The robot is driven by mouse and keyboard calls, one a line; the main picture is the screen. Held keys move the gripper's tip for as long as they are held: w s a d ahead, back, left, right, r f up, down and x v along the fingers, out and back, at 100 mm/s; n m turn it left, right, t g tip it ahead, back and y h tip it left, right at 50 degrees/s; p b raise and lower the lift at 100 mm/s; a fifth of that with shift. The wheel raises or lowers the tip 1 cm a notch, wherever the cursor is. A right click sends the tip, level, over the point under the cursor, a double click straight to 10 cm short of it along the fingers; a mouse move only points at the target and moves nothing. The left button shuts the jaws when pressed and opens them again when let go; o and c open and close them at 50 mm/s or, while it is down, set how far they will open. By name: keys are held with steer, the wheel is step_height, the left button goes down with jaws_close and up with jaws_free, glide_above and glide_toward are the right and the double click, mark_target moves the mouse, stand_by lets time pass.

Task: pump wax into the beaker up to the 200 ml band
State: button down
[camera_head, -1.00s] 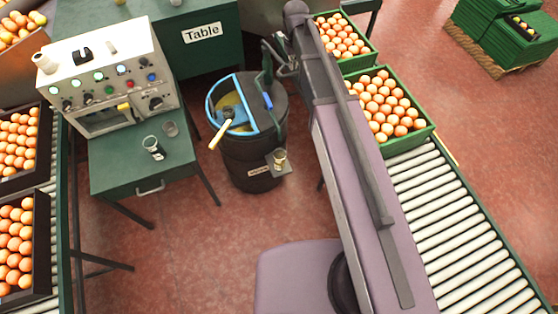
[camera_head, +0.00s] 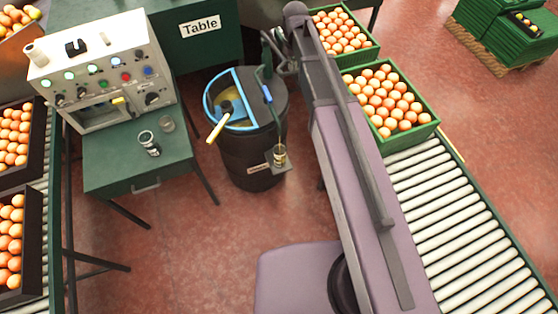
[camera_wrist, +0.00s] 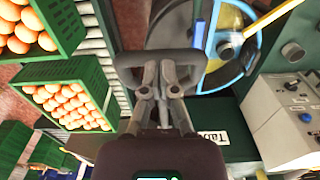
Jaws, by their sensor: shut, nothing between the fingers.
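The dark wax drum (camera_head: 245,155) stands on the floor in the middle, with a half-open, blue-rimmed top showing yellow wax (camera_head: 238,104). A dark green pump (camera_head: 265,78) rises from its lid. The beaker (camera_head: 280,156) stands upright on a small shelf at the drum's front; it shows a yellowish tint, but the level against its bands is too small to read. My gripper (camera_head: 283,42) is beside the pump's top. In the wrist view my gripper (camera_wrist: 160,93) is shut and empty, with a dark bar (camera_wrist: 160,58) just past the fingertips; contact cannot be told.
A yellow-handled ladle (camera_head: 218,125) sticks out over the drum's rim. Left is a green table (camera_head: 125,175) with a control box (camera_head: 100,70) and two glass vessels (camera_head: 149,143). A roller conveyor (camera_head: 440,200) with green crates (camera_head: 410,140) of oranges is at right.

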steer(key=shift+f+b, duration=5.45)
steer(key=shift+f, duration=0.5)
step_height(320, 180, up, 15)
steer(key=p, duration=1.5)
steer(key=shift+r+p, duration=0.15)
steer(key=shift+p, duration=0.2)
steer(key=shift+s+d+r+p, duration=0.15)
steer(key=shift+s+r+p, duration=0.1)
steer(key=shift+r, duration=0.3)
steer(key=shift+s+d+r+p, duration=0.1)
steer(key=shift+s+r+p, duration=0.15)
steer(key=shift+r, duration=0.25)
steer(key=shift+w+a+f, duration=0.25)
steer(key=shift+w, duration=0.3)
step_height(320, 180, down, 17)
steer(key=b, duration=1.7)
step_height(320, 180, up, 15)
steer(key=p, duration=1.5)
steer(key=shift+f, duration=0.2)
steer(key=r, duration=0.1)
steer(key=r+p, duration=0.1)
steer(key=s+r+p, duration=0.1)
steer(key=shift+d, duration=0.25)
steer(key=shift+w+a+f, duration=0.2)
steer(key=shift+w, duration=0.25)
